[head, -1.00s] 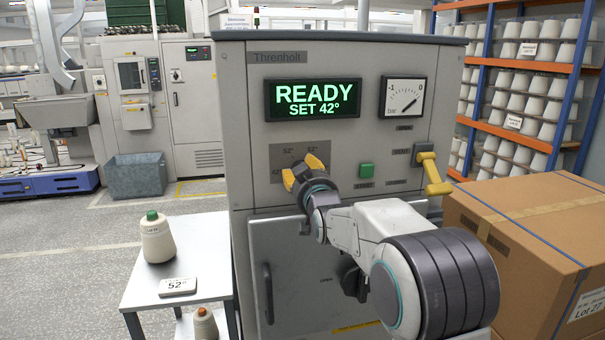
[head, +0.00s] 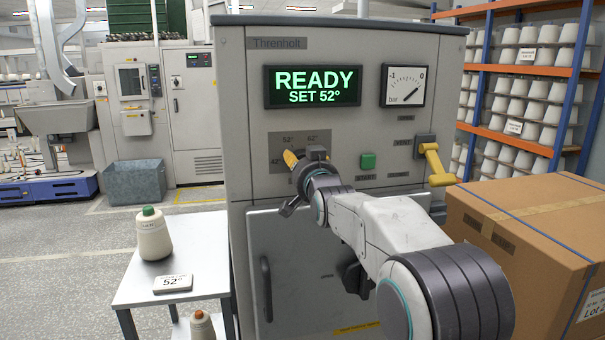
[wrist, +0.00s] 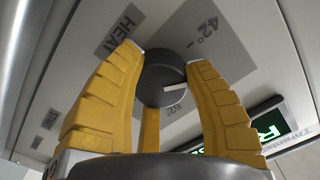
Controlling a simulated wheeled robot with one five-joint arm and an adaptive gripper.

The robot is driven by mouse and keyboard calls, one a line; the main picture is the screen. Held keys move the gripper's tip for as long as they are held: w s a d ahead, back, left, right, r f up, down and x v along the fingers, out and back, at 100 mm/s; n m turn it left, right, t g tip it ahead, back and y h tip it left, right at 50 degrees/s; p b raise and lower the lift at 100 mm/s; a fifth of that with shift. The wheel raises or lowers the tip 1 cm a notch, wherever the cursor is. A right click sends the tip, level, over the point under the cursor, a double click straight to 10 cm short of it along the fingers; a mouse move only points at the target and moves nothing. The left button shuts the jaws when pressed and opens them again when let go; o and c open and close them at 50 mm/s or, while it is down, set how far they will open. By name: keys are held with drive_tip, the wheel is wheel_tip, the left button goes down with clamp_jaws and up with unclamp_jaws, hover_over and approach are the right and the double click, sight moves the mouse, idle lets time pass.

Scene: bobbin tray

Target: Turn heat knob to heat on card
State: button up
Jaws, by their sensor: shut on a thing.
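The heat knob (wrist: 160,78) is dark and round with a white pointer line. The yellow fingers of my gripper (wrist: 165,62) are shut on it, one on each side. In the head view my gripper (head: 300,160) is at the dial plate (head: 283,143), where the knob is hidden behind it. The card (head: 173,283) on the small table reads 52°. The green display (head: 312,86) reads READY, SET 52°.
A green button (head: 368,161) and a yellow lever (head: 436,167) are right of the knob. A cone of yarn (head: 153,236) stands behind the card on the white table (head: 205,250). A cardboard box (head: 535,225) is at the right.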

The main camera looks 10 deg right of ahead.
drive_tip(key=m+b, duration=0.2)
drive_tip(key=m, duration=0.3)
drive_tip(key=shift+r+b, duration=0.1)
drive_tip(key=shift+b, duration=0.25)
drive_tip(key=shift+m, duration=0.4)
drive_tip(key=o, duration=1.2)
drive_tip(key=shift+w, duration=0.1)
drive_tip(key=shift+o, duration=0.2)
drive_tip(key=s, duration=1.2)
